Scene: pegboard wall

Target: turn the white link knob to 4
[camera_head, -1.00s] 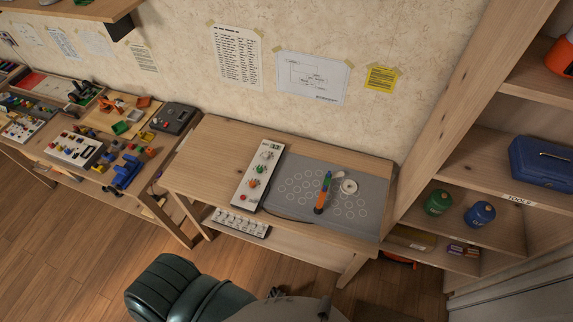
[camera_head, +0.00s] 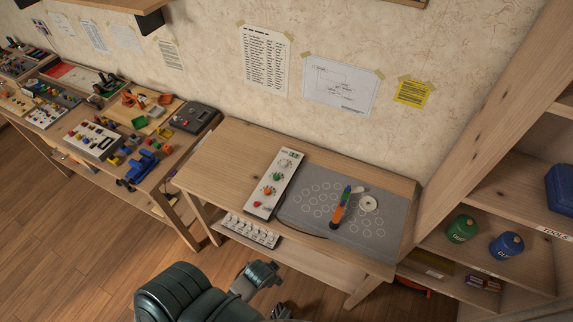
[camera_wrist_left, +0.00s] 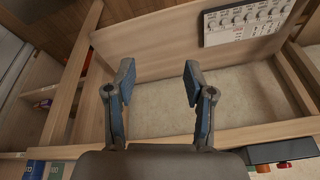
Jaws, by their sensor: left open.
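On the desk a tilted white control panel (camera_head: 262,196) carries a white knob (camera_head: 284,165) near its far end, with a green knob (camera_head: 275,176), an orange knob (camera_head: 267,190) and a red button (camera_head: 257,204) below it. The labels and the white knob's setting are too small to read. My left gripper (camera_wrist_left: 159,76) is open and empty in the left wrist view, facing the desk's lower part. In the head view my left arm shows at the bottom, apart from the panel. My right gripper is not in view.
A lower panel (camera_head: 250,231) with several white knobs sits under the desk's front edge; it also shows in the left wrist view (camera_wrist_left: 246,20). Shelves stand right.

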